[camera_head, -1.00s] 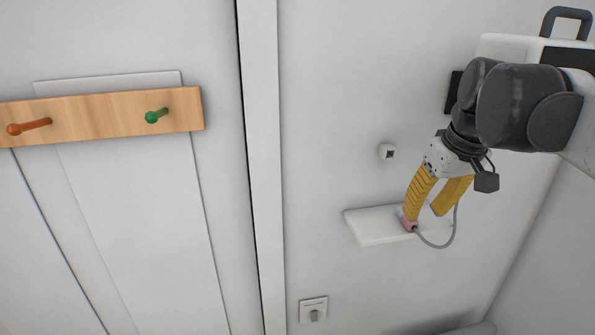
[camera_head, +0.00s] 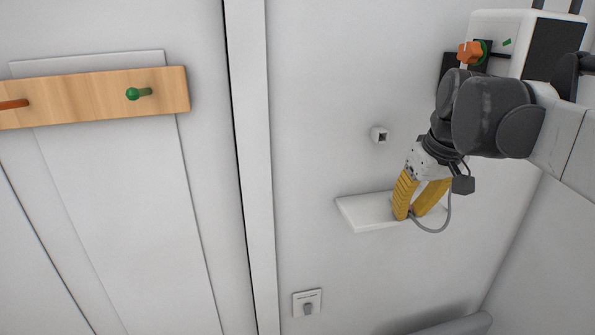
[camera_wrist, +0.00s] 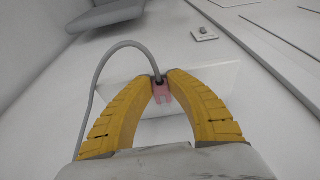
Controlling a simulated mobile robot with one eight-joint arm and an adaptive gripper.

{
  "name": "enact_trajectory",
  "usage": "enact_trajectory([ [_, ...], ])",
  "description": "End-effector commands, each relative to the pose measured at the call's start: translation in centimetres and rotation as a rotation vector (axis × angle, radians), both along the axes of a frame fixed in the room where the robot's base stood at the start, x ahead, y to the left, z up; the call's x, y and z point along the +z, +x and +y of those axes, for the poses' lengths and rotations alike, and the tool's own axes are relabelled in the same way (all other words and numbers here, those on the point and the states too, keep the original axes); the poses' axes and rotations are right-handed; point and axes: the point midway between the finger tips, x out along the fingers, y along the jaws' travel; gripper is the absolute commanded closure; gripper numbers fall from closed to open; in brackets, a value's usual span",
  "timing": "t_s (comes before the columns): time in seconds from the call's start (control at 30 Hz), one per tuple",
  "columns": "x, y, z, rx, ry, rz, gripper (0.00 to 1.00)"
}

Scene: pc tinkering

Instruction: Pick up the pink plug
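The pink plug (camera_wrist: 161,94) shows in the wrist view between the two yellow fingertips, with a grey cable running from its far end and looping to the left. My gripper (camera_wrist: 160,82) has a fingertip against each side of the plug. The plug is at the white shelf (camera_wrist: 207,87); I cannot tell whether it still touches it. In the head view my gripper (camera_head: 411,213) is over the shelf (camera_head: 366,220), its fingertips close together, and they hide the plug. The grey cable (camera_head: 446,218) loops out to the right of the fingers.
A wall switch (camera_head: 307,304) is below left. A wooden rail (camera_head: 90,97) with pegs is at the left. A white box (camera_head: 497,45) with an orange knob is at the upper right.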

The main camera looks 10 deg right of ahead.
Motion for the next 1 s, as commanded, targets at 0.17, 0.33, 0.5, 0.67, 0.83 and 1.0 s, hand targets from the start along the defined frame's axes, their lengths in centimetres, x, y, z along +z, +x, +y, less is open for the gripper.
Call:
enact_trajectory([
  [0.17,-0.1,0.0,0.0,0.000,0.000,0.001,1.00],
  [0.33,-0.1,0.0,0.0,0.000,0.000,0.001,1.00],
  [0.5,0.3,0.0,0.0,0.000,0.000,0.001,1.00],
  [0.67,0.8,0.0,0.0,0.000,0.000,0.001,1.00],
  [0.83,1.3,0.0,0.0,0.000,0.000,0.000,1.00],
  [1.0,1.6,0.0,0.0,0.000,0.000,0.000,1.00],
])
